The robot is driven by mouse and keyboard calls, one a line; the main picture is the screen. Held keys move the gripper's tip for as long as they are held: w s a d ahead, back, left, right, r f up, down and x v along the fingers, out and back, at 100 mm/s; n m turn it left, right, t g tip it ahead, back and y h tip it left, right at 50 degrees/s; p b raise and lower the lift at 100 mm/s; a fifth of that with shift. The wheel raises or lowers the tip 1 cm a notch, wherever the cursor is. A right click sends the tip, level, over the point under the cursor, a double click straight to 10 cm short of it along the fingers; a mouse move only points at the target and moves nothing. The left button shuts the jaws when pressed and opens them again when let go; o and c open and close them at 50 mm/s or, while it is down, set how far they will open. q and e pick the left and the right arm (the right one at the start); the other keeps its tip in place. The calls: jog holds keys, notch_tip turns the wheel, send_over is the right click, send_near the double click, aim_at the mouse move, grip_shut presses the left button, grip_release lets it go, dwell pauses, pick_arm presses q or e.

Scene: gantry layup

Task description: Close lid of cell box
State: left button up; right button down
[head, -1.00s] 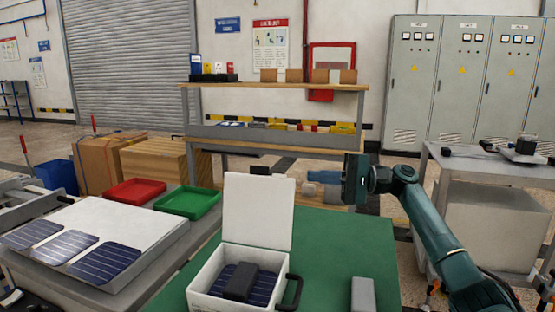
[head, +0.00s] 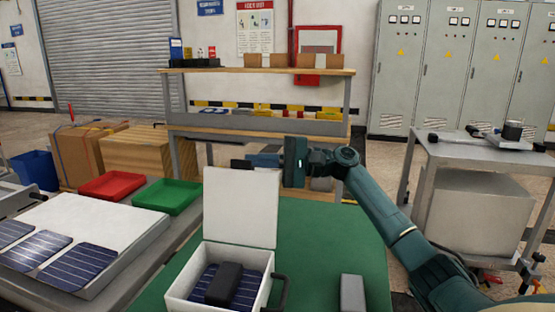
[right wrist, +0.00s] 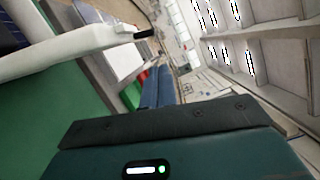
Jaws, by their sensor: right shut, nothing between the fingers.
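The white cell box (head: 182,292) stands on a green mat with its white lid (head: 240,210) upright and open. Inside lie dark blue cells (head: 200,283) with a black block (head: 222,286) on top. My right gripper (head: 262,158) is shut and empty, its fingers pointing left just above and beyond the lid's top right corner. In the right wrist view, the shut blue fingers (right wrist: 158,90) appear apart from the pale lid edge (right wrist: 85,48), which has a small black tab (right wrist: 144,33). My left gripper is not in view.
A grey block (head: 352,293) stands on the green mat (head: 325,245) right of the box. Red (head: 112,186) and green (head: 175,197) trays and a white board with cells (head: 110,232) lie to the left. A shelf bench (head: 260,125) stands behind.

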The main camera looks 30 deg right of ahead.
jog(key=shift+s+a+r, duration=0.2)
jog(key=shift+s+a, duration=0.25)
jog(key=shift+s, duration=0.1)
jog(key=shift+s+a+r, duration=0.15)
jog(key=shift+s+a, duration=0.3)
jog(key=shift+s, duration=0.05)
